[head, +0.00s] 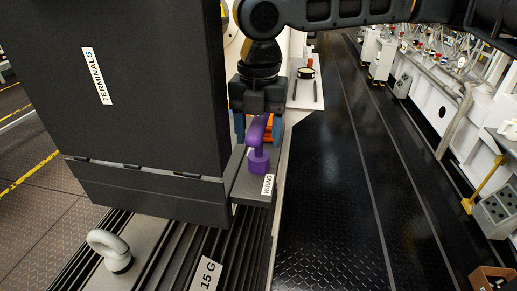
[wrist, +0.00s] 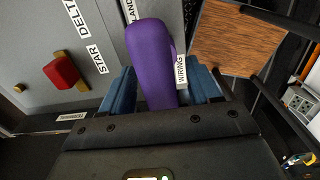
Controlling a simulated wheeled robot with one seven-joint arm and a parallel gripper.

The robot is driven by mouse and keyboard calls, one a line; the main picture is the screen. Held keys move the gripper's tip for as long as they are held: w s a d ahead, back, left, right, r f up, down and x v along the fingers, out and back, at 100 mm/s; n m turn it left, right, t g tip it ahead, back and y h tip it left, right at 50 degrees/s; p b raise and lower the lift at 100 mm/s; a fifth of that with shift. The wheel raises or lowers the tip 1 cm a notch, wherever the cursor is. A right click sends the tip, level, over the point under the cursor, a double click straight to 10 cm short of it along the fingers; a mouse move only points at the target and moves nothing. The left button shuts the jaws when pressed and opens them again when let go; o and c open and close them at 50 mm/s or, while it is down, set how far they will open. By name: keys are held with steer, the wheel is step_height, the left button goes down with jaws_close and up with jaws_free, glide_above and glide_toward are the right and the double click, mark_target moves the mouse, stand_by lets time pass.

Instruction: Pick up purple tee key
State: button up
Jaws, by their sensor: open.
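The purple tee key (head: 258,150) stands upright on a small dark ledge labelled WIRING (head: 250,190), beside the big dark cabinet, in the head view. My gripper (head: 257,138) points down over it, its blue fingers apart on either side of the key's upper part. In the wrist view the purple key (wrist: 151,55) lies between the blue fingers of my gripper (wrist: 160,92), and its near end is hidden behind the gripper body. I cannot tell whether either finger touches it.
The dark cabinet labelled TERMINALS (head: 150,90) stands close at the left. An orange object (head: 269,128) shows behind the key. A white lifting eye (head: 109,250) is at the lower left. The dark floor (head: 335,190) at the right is clear.

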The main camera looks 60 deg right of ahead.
steer(key=shift+c, duration=0.3)
jaws_close()
stand_by(0.4)
